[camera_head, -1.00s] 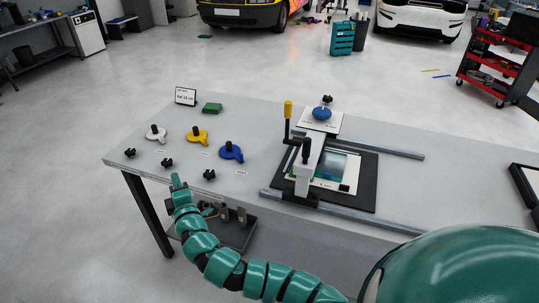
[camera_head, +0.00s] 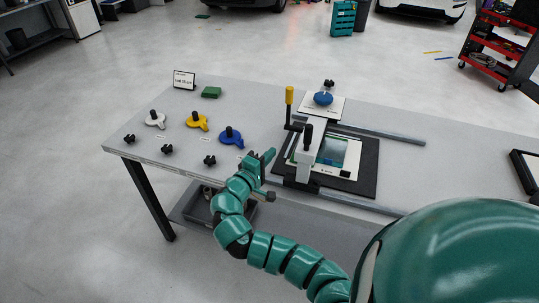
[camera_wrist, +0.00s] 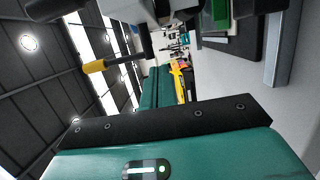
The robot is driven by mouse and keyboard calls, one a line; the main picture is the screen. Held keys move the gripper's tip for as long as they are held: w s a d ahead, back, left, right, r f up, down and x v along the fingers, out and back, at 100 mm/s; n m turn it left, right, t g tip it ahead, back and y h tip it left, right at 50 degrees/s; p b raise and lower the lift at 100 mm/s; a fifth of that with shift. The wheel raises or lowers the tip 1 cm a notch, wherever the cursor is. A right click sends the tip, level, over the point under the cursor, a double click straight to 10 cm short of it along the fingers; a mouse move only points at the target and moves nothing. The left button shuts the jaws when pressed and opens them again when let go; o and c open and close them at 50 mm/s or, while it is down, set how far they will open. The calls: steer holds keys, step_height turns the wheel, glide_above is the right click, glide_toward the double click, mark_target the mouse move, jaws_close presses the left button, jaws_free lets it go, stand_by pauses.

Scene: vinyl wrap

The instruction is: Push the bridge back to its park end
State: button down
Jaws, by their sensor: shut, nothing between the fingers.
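The bridge (camera_head: 303,168) is a white gantry piece with a black upright knob and a crank lever with a yellow handle (camera_head: 289,95). It stands across the two grey rails (camera_head: 384,134) at their left part, at the left side of the framed green sheet (camera_head: 333,150). My gripper (camera_head: 268,157) is shut and empty, just left of the bridge near the table's front edge. A small gap seems to part them; contact cannot be told. In the wrist view the bridge (camera_wrist: 155,10) fills the top, with the yellow handle (camera_wrist: 95,66) at its left.
A black mat (camera_head: 368,170) lies under the sheet. White, yellow (camera_head: 197,121) and blue (camera_head: 231,136) knobs stand left on the table, with several small black knobs along the front edge. A blue knob on a white plate (camera_head: 322,99) is behind the bridge. A green block (camera_head: 211,92) lies farther back.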

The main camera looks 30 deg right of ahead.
steer(key=d+p, duration=0.4)
steer(key=d, duration=0.4)
steer(key=shift+d, duration=0.25)
steer(key=shift+f, duration=0.1)
stand_by(0.3)
